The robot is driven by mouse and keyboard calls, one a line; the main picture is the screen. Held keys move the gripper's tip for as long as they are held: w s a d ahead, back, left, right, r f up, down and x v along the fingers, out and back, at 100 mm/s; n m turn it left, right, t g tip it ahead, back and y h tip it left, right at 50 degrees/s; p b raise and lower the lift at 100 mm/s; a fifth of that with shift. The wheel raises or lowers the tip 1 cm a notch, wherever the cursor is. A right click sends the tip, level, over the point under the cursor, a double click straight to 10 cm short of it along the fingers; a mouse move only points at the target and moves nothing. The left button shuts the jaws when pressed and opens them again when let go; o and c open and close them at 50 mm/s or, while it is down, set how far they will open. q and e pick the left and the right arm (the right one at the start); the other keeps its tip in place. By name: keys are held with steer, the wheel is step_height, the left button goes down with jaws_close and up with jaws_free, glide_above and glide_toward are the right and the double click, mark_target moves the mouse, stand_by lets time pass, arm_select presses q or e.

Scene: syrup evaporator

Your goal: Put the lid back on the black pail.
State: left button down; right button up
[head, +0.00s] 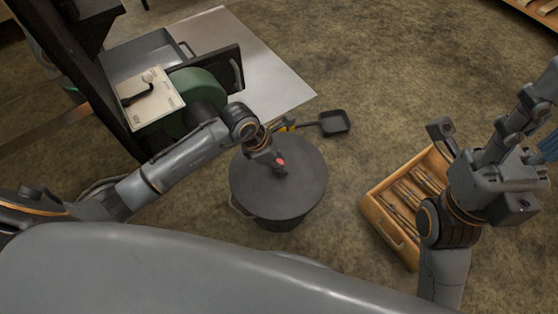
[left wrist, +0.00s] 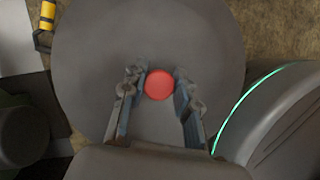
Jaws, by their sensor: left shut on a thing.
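The black pail (head: 268,222) stands on the floor in the middle of the head view. The round dark grey lid (head: 300,187) lies over its mouth and hides the inside. I cannot tell whether the lid is fully seated or slightly above the rim. The lid has a red knob (head: 281,161). My left gripper (head: 276,164) is shut on this knob from above. In the left wrist view the red knob (left wrist: 159,85) sits between both fingers, with the lid (left wrist: 195,42) filling the middle. My right gripper (head: 530,105) is raised at the right, away from the pail.
A wooden crate (head: 384,224) with several slim rods is right of the pail. A small dark scoop (head: 335,122) lies behind it. A green round thing (head: 190,88), an open dark door (head: 232,72) and a bright metal sheet (head: 270,75) are behind left. The floor beyond is clear.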

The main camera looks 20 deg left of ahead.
stand_by(0.3)
arm_select(q)
steer(key=shift+c, duration=2.2)
jaws_free()
